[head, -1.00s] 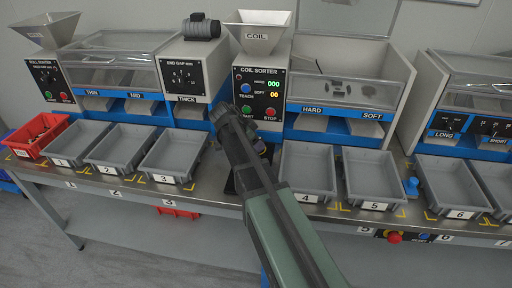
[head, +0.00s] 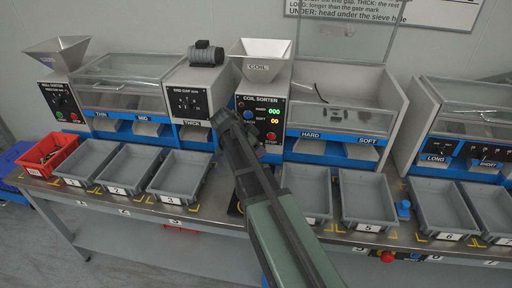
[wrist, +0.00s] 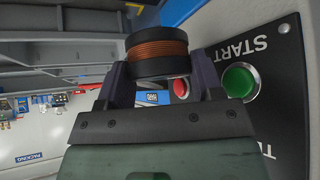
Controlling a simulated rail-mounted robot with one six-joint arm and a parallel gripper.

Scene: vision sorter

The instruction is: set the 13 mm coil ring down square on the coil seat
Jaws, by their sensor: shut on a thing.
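The coil ring (wrist: 158,52), black with a copper winding round its middle, is between the fingers of my gripper (wrist: 162,76) in the wrist view. The gripper is shut on it, and the ring sticks out past the fingertips. In the head view my arm's dark end stands in front of the left edge of the coil sorter panel (head: 262,112); the ring and fingers cannot be made out there. I cannot pick out the coil seat for certain in either view.
A green START button (wrist: 239,81) and a red button (wrist: 181,87) lie close beyond the gripper. The coil sorter's clear lid (head: 335,30) is raised over its open bay. Grey bins, such as bin 3 (head: 178,196) and bin 5 (head: 366,225), line the bench front.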

